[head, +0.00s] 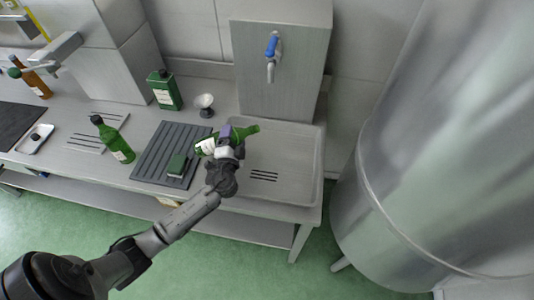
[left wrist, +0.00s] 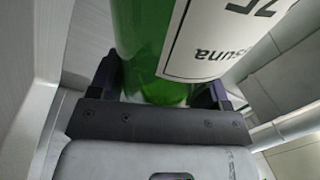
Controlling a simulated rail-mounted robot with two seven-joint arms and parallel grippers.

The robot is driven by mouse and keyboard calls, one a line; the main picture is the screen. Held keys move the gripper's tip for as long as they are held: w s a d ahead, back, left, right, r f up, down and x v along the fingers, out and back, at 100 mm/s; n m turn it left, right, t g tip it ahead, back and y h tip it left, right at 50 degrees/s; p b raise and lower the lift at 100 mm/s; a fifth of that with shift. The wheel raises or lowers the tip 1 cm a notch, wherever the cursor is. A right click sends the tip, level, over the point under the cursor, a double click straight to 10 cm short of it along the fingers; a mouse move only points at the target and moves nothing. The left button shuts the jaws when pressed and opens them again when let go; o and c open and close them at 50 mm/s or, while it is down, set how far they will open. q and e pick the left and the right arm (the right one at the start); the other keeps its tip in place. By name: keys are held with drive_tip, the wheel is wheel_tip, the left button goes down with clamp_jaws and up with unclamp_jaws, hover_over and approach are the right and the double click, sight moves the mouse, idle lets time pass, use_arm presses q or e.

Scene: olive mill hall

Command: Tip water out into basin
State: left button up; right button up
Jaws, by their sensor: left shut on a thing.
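My left gripper (head: 228,142) is shut on a green bottle (head: 207,146) with a white label. The bottle is tipped to nearly horizontal, its neck pointing right over the left side of the shallow metal basin (head: 295,165). In the left wrist view the green glass and label of the bottle (left wrist: 145,40) fill the space between the fingers of the gripper (left wrist: 160,85). No stream of water can be made out. The basin shows a few dark drain slots and looks otherwise empty. My right gripper is not in view.
A tap with a blue handle (head: 272,47) is on the metal block behind the basin. A large steel tank (head: 450,170) is at right.

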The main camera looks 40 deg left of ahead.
use_arm(q)
drive_tip(key=shift+f, duration=0.1)
drive_tip(key=shift+a+f+m+p, duration=0.15)
drive_tip(key=shift+f+m+p, duration=0.5)
drive_tip(key=shift+m, duration=0.25)
drive_tip(key=shift+w+d+f+m, duration=0.15)
drive_tip(key=shift+d+f+m, duration=0.05)
drive_tip(key=shift+f+m, duration=0.25)
drive_tip(key=shift+w+d+f+m, duration=0.15)
drive_tip(key=shift+f+m, duration=0.15)
drive_tip(key=shift+m, duration=0.25)
drive_tip(key=shift+m+h+p, duration=0.3)
drive_tip(key=shift+m+h, duration=0.1)
drive_tip(key=shift+m, duration=0.3)
idle(0.3)
drive_tip(key=shift+m+p, duration=0.3)
drive_tip(key=shift+f+m, duration=0.1)
drive_tip(key=shift+m, duration=0.2)
idle(0.7)
drive_tip(key=shift+d+p, duration=0.1)
drive_tip(key=shift+p, duration=0.2)
idle(0.4)
drive_tip(key=shift+w+m+h+p, duration=0.1)
drive_tip(key=shift+m+h+p, duration=0.2)
drive_tip(key=shift+m, duration=0.3)
idle(0.4)
